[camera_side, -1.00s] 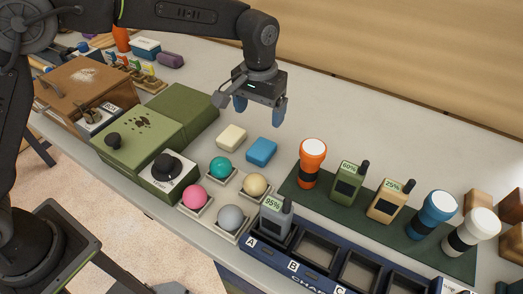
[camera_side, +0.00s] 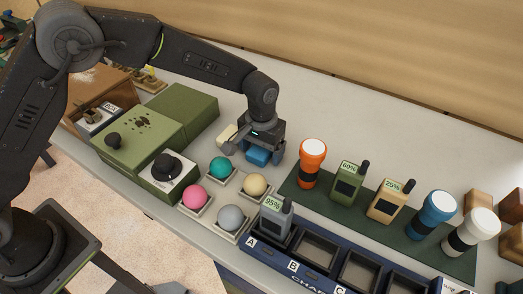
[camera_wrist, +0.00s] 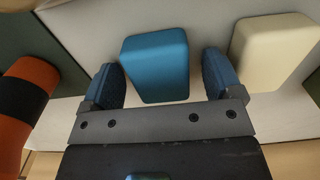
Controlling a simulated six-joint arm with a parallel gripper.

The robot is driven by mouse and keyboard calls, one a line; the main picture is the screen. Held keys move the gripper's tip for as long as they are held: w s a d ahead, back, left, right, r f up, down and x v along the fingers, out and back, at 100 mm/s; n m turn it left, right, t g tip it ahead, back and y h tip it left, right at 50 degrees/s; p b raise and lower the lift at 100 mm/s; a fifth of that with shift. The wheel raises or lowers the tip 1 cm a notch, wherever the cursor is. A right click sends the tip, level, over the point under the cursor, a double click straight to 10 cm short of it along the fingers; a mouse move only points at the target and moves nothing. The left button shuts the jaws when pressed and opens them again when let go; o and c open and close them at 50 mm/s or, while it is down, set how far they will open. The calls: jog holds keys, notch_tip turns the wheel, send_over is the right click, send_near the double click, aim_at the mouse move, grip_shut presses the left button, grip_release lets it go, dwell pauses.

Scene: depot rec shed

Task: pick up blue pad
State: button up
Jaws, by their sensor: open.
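The blue pad (camera_side: 257,157) lies on the pale table, partly hidden behind my gripper (camera_side: 262,155) in the side view. In the wrist view the blue pad (camera_wrist: 157,64) sits between the two fingers of my gripper (camera_wrist: 165,78). The jaws are open, with a finger on each side of the pad and a visible gap at least on the left.
A cream pad (camera_wrist: 272,52) lies close beside the right finger in the wrist view. An orange flashlight (camera_side: 312,163) stands to the right in the side view. Several balls on square holders, including a teal one (camera_side: 221,168), sit in front. A green box (camera_side: 182,113) is at left.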

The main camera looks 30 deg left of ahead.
jog(key=c, duration=1)
jog(key=shift+r, duration=0.1)
jog(key=shift+r, duration=0.6)
notch_tip(320, 180, up, 3)
jog(key=shift+f, duration=0.15)
jog(key=a+r, duration=0.7)
jog(key=a, duration=0.4)
jog(key=shift+s+a, duration=0.35)
jog(key=shift+s, duration=0.05)
